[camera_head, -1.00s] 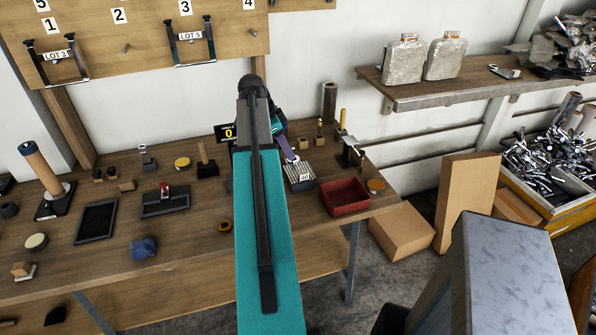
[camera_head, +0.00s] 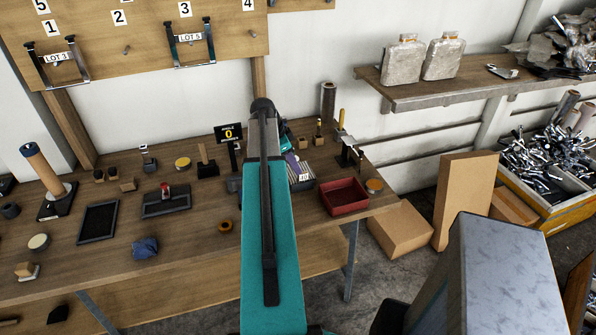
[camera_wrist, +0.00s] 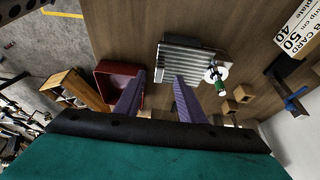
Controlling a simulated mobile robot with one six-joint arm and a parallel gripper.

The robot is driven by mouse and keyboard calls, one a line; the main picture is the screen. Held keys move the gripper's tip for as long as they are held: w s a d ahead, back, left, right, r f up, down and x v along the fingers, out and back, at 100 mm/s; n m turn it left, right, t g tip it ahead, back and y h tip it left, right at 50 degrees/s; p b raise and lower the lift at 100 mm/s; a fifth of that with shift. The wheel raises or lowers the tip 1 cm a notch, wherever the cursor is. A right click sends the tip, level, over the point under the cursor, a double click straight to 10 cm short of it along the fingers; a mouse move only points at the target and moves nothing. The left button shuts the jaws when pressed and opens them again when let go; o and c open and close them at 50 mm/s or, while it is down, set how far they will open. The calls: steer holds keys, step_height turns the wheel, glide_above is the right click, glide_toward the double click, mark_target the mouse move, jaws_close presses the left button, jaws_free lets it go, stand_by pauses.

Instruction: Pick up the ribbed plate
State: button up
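The ribbed plate is a grey, grooved metal piece lying on the workbench, in the wrist view (camera_wrist: 180,57) at upper middle and partly hidden behind my arm in the head view (camera_head: 306,184). My gripper (camera_wrist: 158,76) shows two purple fingers spread apart with nothing between them. The fingertips point toward the plate's near-left part and look apart from it; the exact height gap cannot be told. In the head view my gripper (camera_head: 291,165) is mostly hidden behind my teal arm.
A red tray (camera_head: 344,196) stands right of the plate, close to the left finger in the wrist view. A small green-and-white item (camera_wrist: 216,72) is at the plate's right edge in the wrist view. Small wooden blocks (camera_wrist: 243,94) stand nearby. A black number sign (camera_head: 229,133) stands behind.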

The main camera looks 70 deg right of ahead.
steer(key=shift+p+x, duration=0.85)
steer(key=shift+x, duration=0.2)
steer(key=shift+p+x, duration=0.55)
steer(key=shift+x, duration=1)
steer(key=shift+s, duration=0.1)
steer(key=shift+d+r, duration=0.1)
jaws_close()
